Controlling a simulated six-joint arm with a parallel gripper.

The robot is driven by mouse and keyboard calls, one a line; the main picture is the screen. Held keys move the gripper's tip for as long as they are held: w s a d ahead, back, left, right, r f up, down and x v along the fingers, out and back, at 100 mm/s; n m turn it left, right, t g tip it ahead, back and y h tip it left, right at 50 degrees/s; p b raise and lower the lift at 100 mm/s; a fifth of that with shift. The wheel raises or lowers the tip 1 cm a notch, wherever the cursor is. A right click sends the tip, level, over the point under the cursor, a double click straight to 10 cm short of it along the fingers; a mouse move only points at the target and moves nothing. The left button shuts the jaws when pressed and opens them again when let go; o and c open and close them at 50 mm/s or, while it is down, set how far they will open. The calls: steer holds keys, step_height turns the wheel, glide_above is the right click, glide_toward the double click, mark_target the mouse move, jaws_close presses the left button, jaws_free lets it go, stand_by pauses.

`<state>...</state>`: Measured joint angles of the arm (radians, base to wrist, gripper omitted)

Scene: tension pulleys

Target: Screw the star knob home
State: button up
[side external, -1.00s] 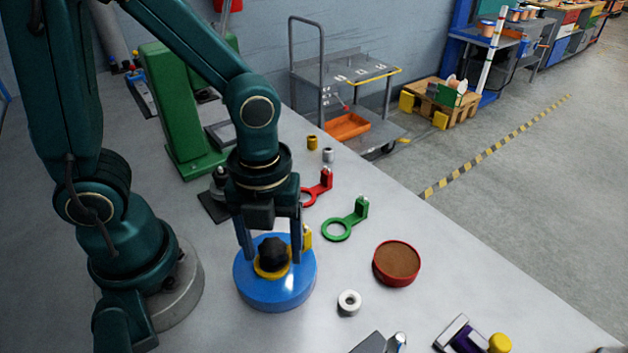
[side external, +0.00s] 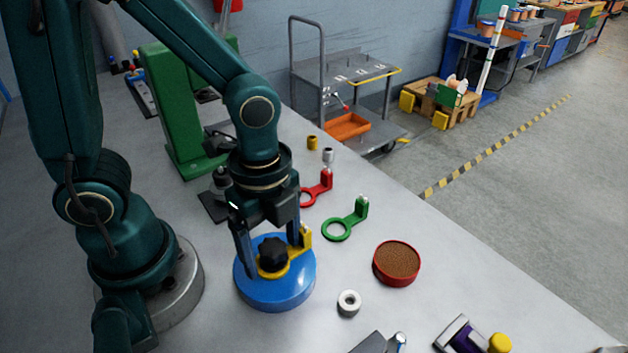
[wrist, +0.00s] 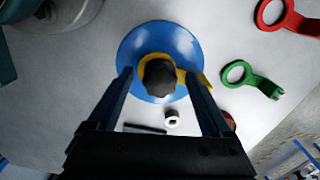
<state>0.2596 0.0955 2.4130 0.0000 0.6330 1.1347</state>
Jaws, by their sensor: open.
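The black star knob (side external: 272,253) sits at the middle of a yellow ring bracket (side external: 302,246), which lies on a round blue base (side external: 275,292). In the wrist view the knob (wrist: 160,80) shows in front of the blue disc (wrist: 187,43), between my two fingers. My gripper (side external: 273,250) points down over the base, its fingers open on either side of the knob and apart from it. How far the knob is threaded in cannot be seen.
A green ring bracket (side external: 336,230) and a red one (side external: 318,189) lie to the right behind the base. A red round dish (side external: 397,264) and a white ring (side external: 349,303) are on the right. The table between them is clear.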

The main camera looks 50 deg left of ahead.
steer(key=n, duration=1.2)
steer(key=shift+n, duration=0.4)
jaws_close()
steer(key=m, duration=1.7)
jaws_free()
